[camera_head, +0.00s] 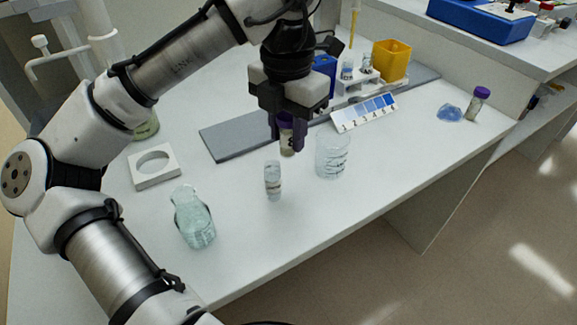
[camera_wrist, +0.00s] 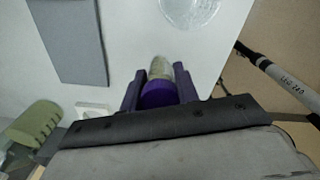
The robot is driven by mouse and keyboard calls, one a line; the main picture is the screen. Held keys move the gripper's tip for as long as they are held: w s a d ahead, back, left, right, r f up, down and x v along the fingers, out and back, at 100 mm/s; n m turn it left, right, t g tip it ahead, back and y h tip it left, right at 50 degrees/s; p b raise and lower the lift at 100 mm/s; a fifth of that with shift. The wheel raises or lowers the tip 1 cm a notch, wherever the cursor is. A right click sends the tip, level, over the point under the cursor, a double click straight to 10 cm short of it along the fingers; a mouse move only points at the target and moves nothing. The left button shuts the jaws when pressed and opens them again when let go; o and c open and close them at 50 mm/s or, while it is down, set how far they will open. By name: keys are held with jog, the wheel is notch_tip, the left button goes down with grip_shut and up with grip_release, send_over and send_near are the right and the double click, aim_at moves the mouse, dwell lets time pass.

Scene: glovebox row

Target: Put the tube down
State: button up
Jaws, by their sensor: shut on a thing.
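My gripper (camera_head: 287,132) is shut on a tube (camera_head: 287,145) with a purple cap. The tube hangs upright between the fingers over the white bench (camera_head: 330,215). In the wrist view the purple cap and pale body of the tube (camera_wrist: 160,92) show between the dark fingers. I cannot tell whether its lower end touches the bench. Another tube with a purple cap (camera_head: 478,104) stands at the right of the bench, apart from my gripper.
A small clear vial (camera_head: 273,182) stands just in front of the held tube. A beaker (camera_head: 332,156) is close on its right. A flask (camera_head: 194,218), a white ring block (camera_head: 154,166) and a grey mat (camera_head: 240,138) lie left. The front bench is clear.

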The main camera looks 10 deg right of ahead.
jog(key=shift+f+b, duration=0.6)
jog(key=shift+f, duration=2.6)
jog(key=shift+f, duration=0.15)
jog(key=o, duration=0.9)
jog(key=shift+o, duration=0.2)
